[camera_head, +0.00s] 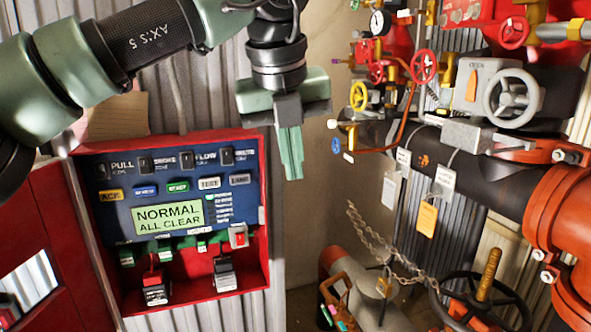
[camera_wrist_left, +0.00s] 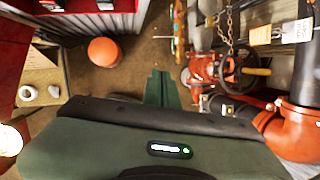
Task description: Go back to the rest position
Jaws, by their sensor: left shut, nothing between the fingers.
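My left arm comes in from the upper left in the head view. My left gripper (camera_head: 292,172) points down, its green fingers shut together with nothing between them. It hangs in the air to the right of the red-framed control panel (camera_head: 264,215), apart from it. In the left wrist view the closed fingers (camera_wrist_left: 161,88) show over the floor. The panel's screen (camera_head: 168,217) reads "NORMAL ALL CLEAR". My right gripper is not in either view.
Red and dark pipes with valve wheels (camera_head: 513,98) fill the right side. Tags (camera_head: 427,219) and a chain (camera_head: 385,243) hang there. A tool bag (camera_head: 338,300) stands low at the centre. A red ball-like object (camera_wrist_left: 105,52) shows on the floor in the wrist view.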

